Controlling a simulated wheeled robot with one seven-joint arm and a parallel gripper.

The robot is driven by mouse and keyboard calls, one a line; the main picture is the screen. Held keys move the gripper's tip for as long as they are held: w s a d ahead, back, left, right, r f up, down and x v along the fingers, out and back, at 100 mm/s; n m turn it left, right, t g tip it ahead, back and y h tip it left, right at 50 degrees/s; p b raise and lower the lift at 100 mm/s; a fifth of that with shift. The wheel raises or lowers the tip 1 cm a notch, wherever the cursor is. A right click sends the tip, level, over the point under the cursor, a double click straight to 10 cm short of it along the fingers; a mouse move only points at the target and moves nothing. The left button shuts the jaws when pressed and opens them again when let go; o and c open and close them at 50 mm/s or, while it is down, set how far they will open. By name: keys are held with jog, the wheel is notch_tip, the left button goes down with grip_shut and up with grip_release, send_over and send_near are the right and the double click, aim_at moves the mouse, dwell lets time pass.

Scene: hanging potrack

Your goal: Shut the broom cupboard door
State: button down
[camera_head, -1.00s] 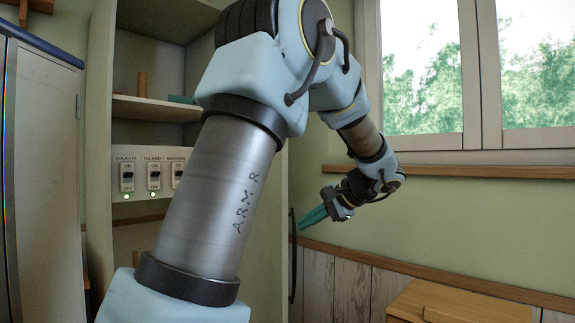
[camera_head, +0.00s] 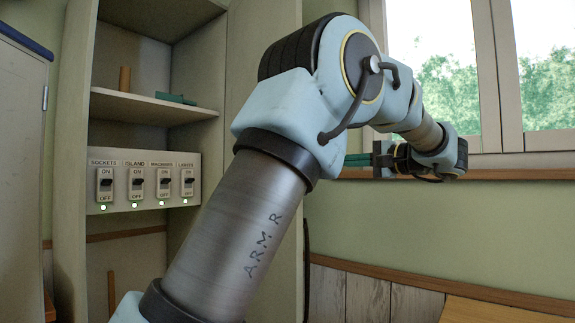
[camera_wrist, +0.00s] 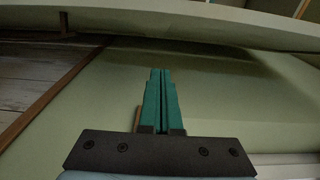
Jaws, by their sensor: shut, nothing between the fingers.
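The broom cupboard (camera_head: 72,150) stands open at the left in the head view, with its shelves showing. Its door (camera_head: 285,225) appears as the tall pale panel to the right of the interior, swung open, with a dark upright handle (camera_head: 306,265) at its right edge. My arm hides much of the door. My gripper (camera_head: 347,160) is right of the door's edge, near the window sill, its teal fingers pointing left. It is shut and empty; the closed fingers also show in the wrist view (camera_wrist: 160,75). I cannot tell how far the fingertips are from the door.
A switch panel (camera_head: 145,182) with green lights is inside the cupboard, below a shelf (camera_head: 150,107). The window sill (camera_head: 505,173) runs close behind my gripper. A wooden top (camera_head: 490,311) is at the lower right. A grey door-like panel (camera_head: 20,150) stands far left.

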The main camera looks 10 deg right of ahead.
jog(key=w+a+p, duration=0.4)
jog(key=w+a, duration=0.2)
jog(key=a, duration=0.4)
jog(key=shift+w+p, duration=0.2)
jog(key=shift+p, duration=0.2)
jog(key=shift+a, duration=0.1)
